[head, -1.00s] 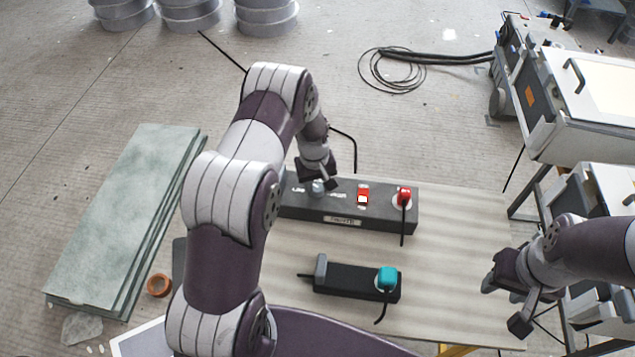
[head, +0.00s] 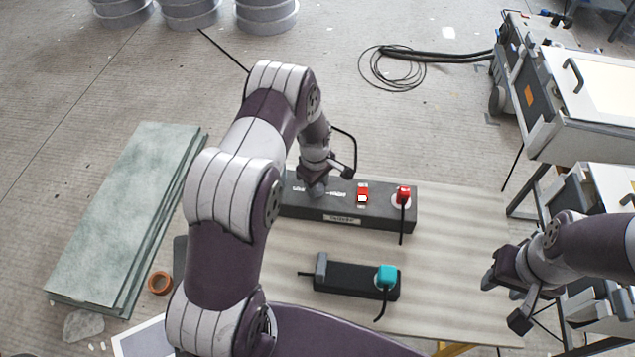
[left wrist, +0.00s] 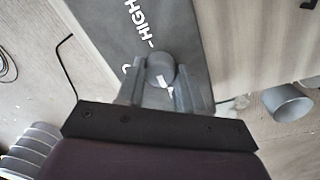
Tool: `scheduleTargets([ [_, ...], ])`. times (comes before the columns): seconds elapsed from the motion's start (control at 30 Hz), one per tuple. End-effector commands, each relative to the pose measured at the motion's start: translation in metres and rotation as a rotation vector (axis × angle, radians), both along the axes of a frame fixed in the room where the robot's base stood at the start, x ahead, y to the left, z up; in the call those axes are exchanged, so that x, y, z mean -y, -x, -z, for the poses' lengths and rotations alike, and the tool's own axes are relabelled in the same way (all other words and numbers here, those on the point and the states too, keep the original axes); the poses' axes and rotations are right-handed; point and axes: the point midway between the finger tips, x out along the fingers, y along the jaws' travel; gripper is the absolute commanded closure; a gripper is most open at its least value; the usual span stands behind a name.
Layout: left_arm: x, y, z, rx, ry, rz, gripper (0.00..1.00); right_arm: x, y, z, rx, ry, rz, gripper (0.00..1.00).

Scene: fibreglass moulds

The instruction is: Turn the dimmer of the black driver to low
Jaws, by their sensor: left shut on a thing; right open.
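The black driver (head: 380,207) is a long dark box on the table, with a red lit switch (head: 363,196) and a red plug (head: 403,195) on its top. Its grey dimmer knob (head: 318,188) is near the left end. In the left wrist view the knob (left wrist: 161,70) sits between the fingers, beside the printed word HIGH (left wrist: 140,18). My left gripper (head: 316,183) is shut on the knob from above; it also shows in the left wrist view (left wrist: 160,88). My right gripper (head: 505,290) is open and empty over the table's right edge.
A second black box (head: 350,279) with a teal plug (head: 387,276) lies nearer on the table (head: 460,240). An orange tape roll (head: 159,283) and green-grey sheets (head: 125,210) are on the floor at left. Wheeled white units (head: 590,100) stand at right.

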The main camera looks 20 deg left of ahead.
Motion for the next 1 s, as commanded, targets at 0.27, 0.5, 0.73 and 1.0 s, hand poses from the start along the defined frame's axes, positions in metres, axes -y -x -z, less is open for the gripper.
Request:
scheduleTargets([
  [0.27, 0.000, -0.001, -0.001, 0.003, 0.001, -0.010, 0.94, 0.000, 0.000, 0.000, 0.000, 0.000, 0.000, 0.57],
  [0.5, 0.000, -0.001, -0.001, 0.002, 0.000, -0.009, 0.41, 0.000, 0.000, 0.000, 0.000, 0.000, 0.000, 0.57],
  [0.73, 0.000, 0.000, 0.000, 0.001, 0.000, -0.009, 0.38, 0.000, 0.000, 0.000, 0.000, 0.000, 0.000, 0.57],
  [1.0, -0.001, 0.000, -0.035, 0.006, 0.000, -0.009, 0.38, 0.000, 0.000, 0.004, 0.000, 0.000, 0.000, 0.57],
])
